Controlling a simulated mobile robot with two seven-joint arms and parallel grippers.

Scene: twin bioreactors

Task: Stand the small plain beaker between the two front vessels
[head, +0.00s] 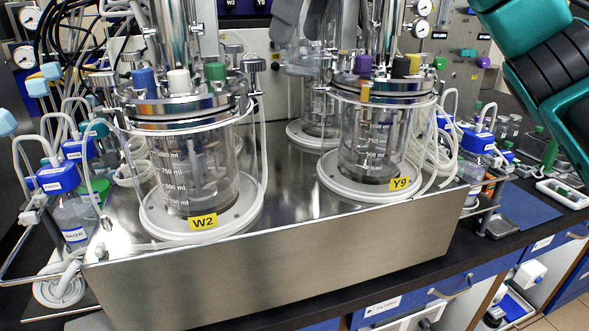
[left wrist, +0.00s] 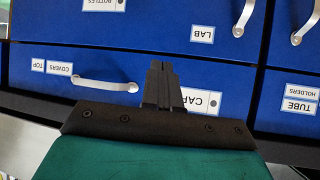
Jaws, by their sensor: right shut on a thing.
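The two front vessels stand on the steel base: the W2 vessel (head: 190,165) at left and the Y9 vessel (head: 372,135) at right. My right gripper (head: 303,38) shows as grey fingers at the top, in the gap between these vessels in the picture. It is shut on the small plain beaker (head: 304,60), clear glass seen faintly below the fingers, above the steel top and in front of the rear vessel's upper part. The beaker's exact outline is hard to make out. My left gripper (left wrist: 163,85) shows only in the left wrist view, fingers together and empty, facing blue drawers.
The steel top (head: 285,185) is bare between the two front vessels. A rear vessel (head: 318,108) stands behind that gap. Clear tubing (head: 262,150) hangs beside W2. Blue-capped bottles (head: 68,200) stand at far left. Blue drawers (left wrist: 120,80) fill the left wrist view.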

